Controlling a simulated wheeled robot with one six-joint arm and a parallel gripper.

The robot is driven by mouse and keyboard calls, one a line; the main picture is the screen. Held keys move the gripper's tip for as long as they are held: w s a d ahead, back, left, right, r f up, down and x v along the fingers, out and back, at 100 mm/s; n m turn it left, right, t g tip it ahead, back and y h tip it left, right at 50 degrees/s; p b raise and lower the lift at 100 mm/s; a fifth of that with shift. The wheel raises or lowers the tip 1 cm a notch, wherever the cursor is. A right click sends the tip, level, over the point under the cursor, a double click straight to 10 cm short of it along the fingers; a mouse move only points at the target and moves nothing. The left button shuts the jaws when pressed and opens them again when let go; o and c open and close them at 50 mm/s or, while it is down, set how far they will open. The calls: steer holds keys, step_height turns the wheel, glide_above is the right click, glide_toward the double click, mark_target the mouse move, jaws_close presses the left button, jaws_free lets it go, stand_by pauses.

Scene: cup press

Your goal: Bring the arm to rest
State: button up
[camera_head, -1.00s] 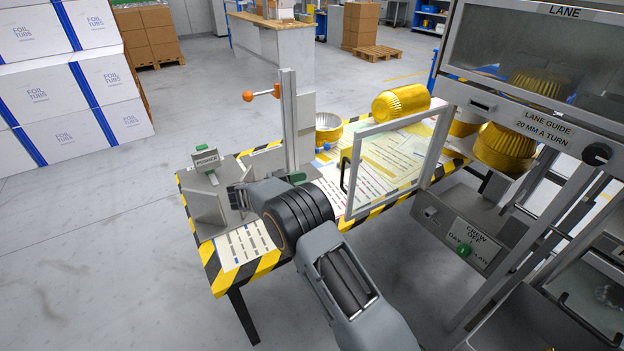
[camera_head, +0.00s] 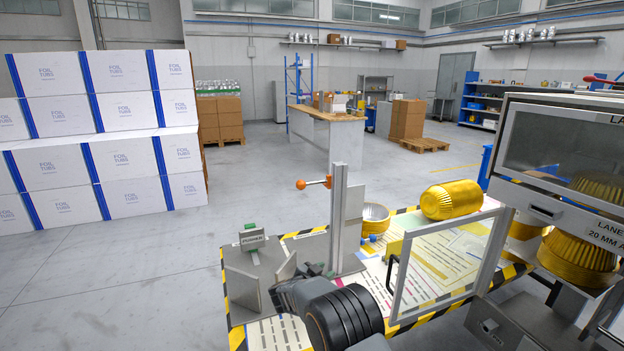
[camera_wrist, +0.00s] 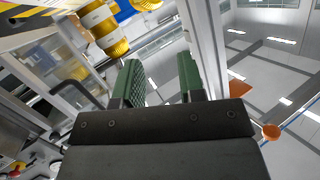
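My gripper is at the bottom of the wrist view (camera_wrist: 160,85). Its two green finger pads stand apart with nothing between them. In the head view my dark grey arm reaches over the striped table from the bottom, and its end is beside the upright metal post (camera_head: 338,220) with the orange knob (camera_head: 301,184). In that view the fingertips are mostly hidden near the post's foot.
A hinged clear guard door (camera_head: 447,262) stands open right of my arm. A gold tub stack (camera_head: 452,199) lies on its side on the table (camera_head: 237,336). The machine (camera_head: 560,150) stands at right. White cartons (camera_head: 95,135) are stacked left; floor between is open.

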steer(key=s+a+r+n+y+p, duration=0.2)
steer(key=a+r+n+y+p, duration=0.15)
steer(key=a+n+y, duration=0.45)
steer(key=s+d+r+n+g+y+p, duration=0.1)
steer(key=s+d+r+g+y+p, duration=0.15)
steer(key=s+r+y, duration=0.4)
steer(key=s+d+r+n+g+h+p, duration=0.1)
steer(key=s+d+r+g+p, duration=0.2)
steer(key=s, duration=0.6)
steer(key=s+d+r+n+g+h+p, duration=0.1)
steer(key=s+d+r+g+p, duration=0.15)
steer(key=s+d, duration=0.45)
steer(key=s+d+r+n+g+h+p, duration=0.1)
steer(key=s+d+r+g+h+p, duration=0.2)
steer(key=s, duration=0.7)
steer(key=s+d+r+m+t+p, duration=0.1)
steer(key=s+d+r+t+p, duration=0.1)
steer(key=r, duration=0.7)
steer(key=shift+s+d+r+t+y, duration=0.15)
steer(key=shift+s+d+t+y, duration=0.35)
steer(key=shift+d, duration=0.75)
steer(key=shift+s, duration=0.1)
